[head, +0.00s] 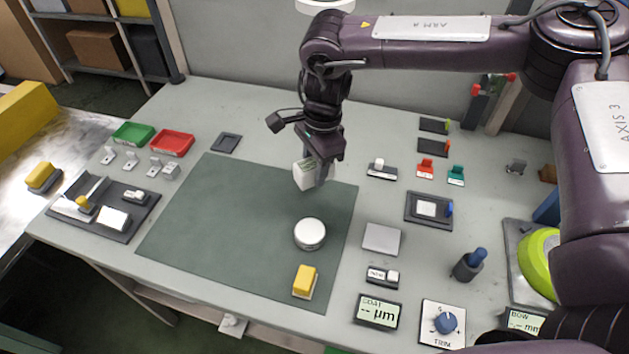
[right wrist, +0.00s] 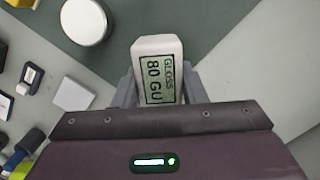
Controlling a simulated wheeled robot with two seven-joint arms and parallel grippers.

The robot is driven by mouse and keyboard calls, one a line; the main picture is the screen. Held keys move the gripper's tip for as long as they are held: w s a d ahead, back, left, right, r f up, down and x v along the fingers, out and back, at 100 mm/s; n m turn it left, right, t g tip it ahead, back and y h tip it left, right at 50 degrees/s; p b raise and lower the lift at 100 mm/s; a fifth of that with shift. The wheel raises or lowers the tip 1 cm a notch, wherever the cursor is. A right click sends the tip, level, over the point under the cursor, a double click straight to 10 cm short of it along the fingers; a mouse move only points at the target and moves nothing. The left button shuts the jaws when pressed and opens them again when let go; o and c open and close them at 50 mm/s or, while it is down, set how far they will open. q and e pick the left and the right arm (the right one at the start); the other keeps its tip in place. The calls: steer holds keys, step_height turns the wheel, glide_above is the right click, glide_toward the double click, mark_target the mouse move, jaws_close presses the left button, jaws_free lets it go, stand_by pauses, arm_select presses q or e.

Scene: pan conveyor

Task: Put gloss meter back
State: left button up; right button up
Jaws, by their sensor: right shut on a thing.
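The gloss meter (head: 303,175) is a white block. Its label reads "GLOSS 80 GU" in the right wrist view (right wrist: 160,78). My right gripper (head: 317,173) is shut on it and holds it at the far right part of the green mat (head: 190,215). In the right wrist view the grey fingers (right wrist: 165,92) flank the block. I cannot tell whether its lower end touches the surface. My left gripper is not in view.
A white round puck (head: 310,233) and a yellow block (head: 305,281) stand on the mat. An empty dark pad (head: 226,142) lies behind it, near green (head: 133,133) and red (head: 172,142) trays. Several small devices crowd the right side. The mat's left part is clear.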

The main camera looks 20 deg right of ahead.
mark_target(314, 194)
steer(key=shift+f, duration=2.65)
steer(key=shift+f, duration=0.15)
steer(key=o, duration=1.3)
steer(key=r, duration=0.4)
steer(key=d+r, duration=0.1)
steer(key=r, duration=0.7)
steer(key=shift+w+d+r+b, duration=0.15)
steer(key=shift+d+r+b, duration=0.05)
steer(key=shift+b, duration=0.2)
